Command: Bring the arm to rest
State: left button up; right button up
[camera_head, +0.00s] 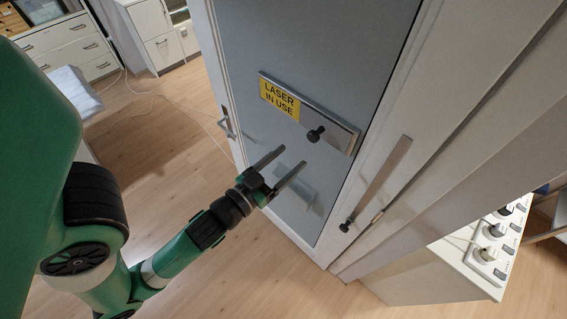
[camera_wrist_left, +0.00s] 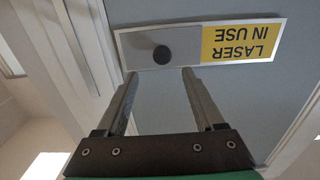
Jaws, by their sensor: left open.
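My left arm, green and black, comes in from the left in the head view. Its left gripper (camera_head: 286,156) is open and empty, with its two fingers parallel and apart, in front of a grey cabinet door (camera_head: 310,60). On the door is a sign plate (camera_head: 330,122) with a yellow "LASER IN USE" label (camera_head: 279,97) and a black knob (camera_head: 316,134). In the left wrist view the open fingers (camera_wrist_left: 158,75) point toward the plate, with the knob (camera_wrist_left: 162,54) between them in the picture. I cannot tell the exact gap to the door. My right gripper is not in view.
A metal strip with a black knob (camera_head: 345,226) is on the frame right of the door. A door handle (camera_head: 226,122) is at the left edge. A white unit with several knobs and switches (camera_head: 470,255) stands at the right. White drawers (camera_head: 75,48) stand at the back left. Wooden floor (camera_head: 150,130) lies open between.

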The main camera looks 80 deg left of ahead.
pick_arm(q)
jog(key=shift+s+d+r, duration=0.15)
jog(key=shift+s+d, duration=0.2)
jog(key=shift+s, duration=0.2)
